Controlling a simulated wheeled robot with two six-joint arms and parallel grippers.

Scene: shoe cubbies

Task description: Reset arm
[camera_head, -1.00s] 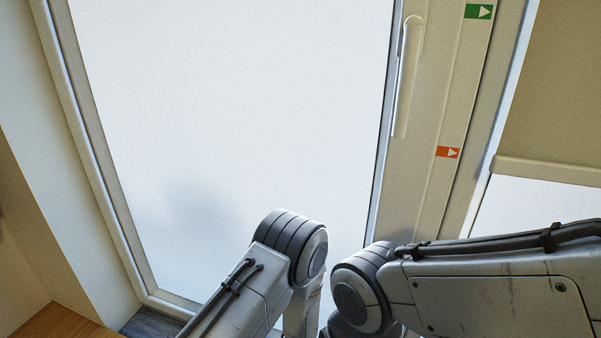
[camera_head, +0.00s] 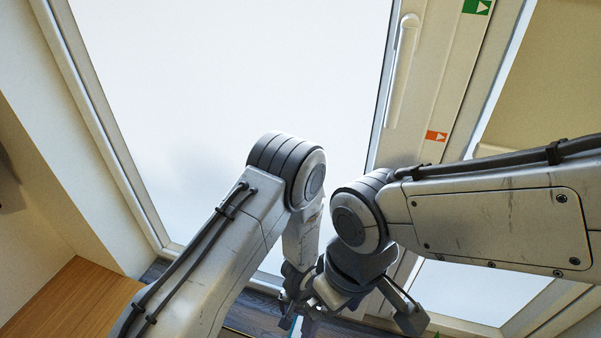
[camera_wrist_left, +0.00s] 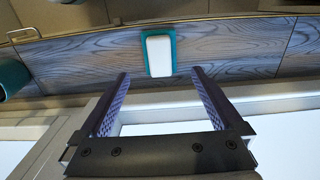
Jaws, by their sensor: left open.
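My left arm comes in from the left in the head view and bends down to my left gripper (camera_head: 298,290), low in the middle and partly overlapped by my right arm. In the left wrist view my left gripper (camera_wrist_left: 160,78) is open and its two fingers stand apart. Nothing is held between them. My right arm comes in from the right, and its dark wrist and gripper parts (camera_head: 408,318) overlap the left ones, so I cannot tell its jaw state.
A frosted glass door (camera_head: 200,90) with a white handle (camera_head: 403,70) fills the background. A wooden surface (camera_head: 75,300) is at lower left. The left wrist view shows a white and teal object (camera_wrist_left: 158,55) on grey wood boards beyond the fingertips, and a teal round thing (camera_wrist_left: 12,77) at left.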

